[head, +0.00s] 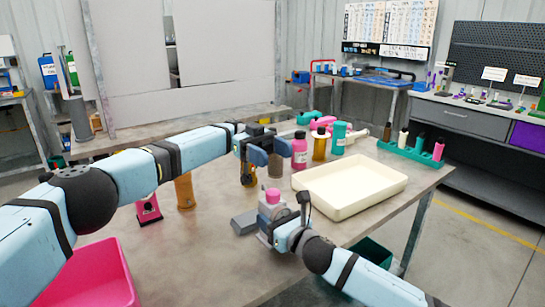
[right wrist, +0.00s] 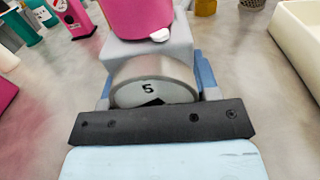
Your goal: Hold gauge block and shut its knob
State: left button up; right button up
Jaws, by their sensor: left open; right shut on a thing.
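The gauge block is a grey body (right wrist: 150,48) with a round dial marked 5 on the near face, in the right wrist view. Its pink knob (right wrist: 138,16) sits on top with a small white tab; the knob also shows in the head view (head: 272,197). My right gripper (right wrist: 155,80) is shut on the block, a blue finger on each side; in the head view (head: 272,232) it is at the table's front. My left gripper (head: 268,153) is open and empty, above and behind the pink knob. The knob's turned position is unclear.
A cream tray (head: 350,211) lies to the right on the table. Several bottles, including a pink one (head: 299,150), stand behind it. A brown cylinder (head: 184,191) and a pink gauge (head: 148,210) stand left. A pink bin (head: 85,280) is front left.

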aim_at(273, 191)
pick_arm(q)
jog(key=shift+s+d+m+t+y, duration=0.55)
jog(key=shift+m+t+y, duration=0.2)
jog(key=shift+y, duration=0.25)
jog(key=f+m+t+y, duration=0.3)
jog(key=t, duration=0.1)
jog(key=f+m+t+y, duration=0.3)
jog(key=t, duration=0.1)
jog(key=w+a+f+m+t+y, duration=0.1)
jog(key=f+m+t+y, duration=0.2)
jog(key=t, duration=0.1)
jog(key=shift+y, duration=0.3)
jog(key=shift+c, duration=0.2)
jog(key=c, duration=0.9)
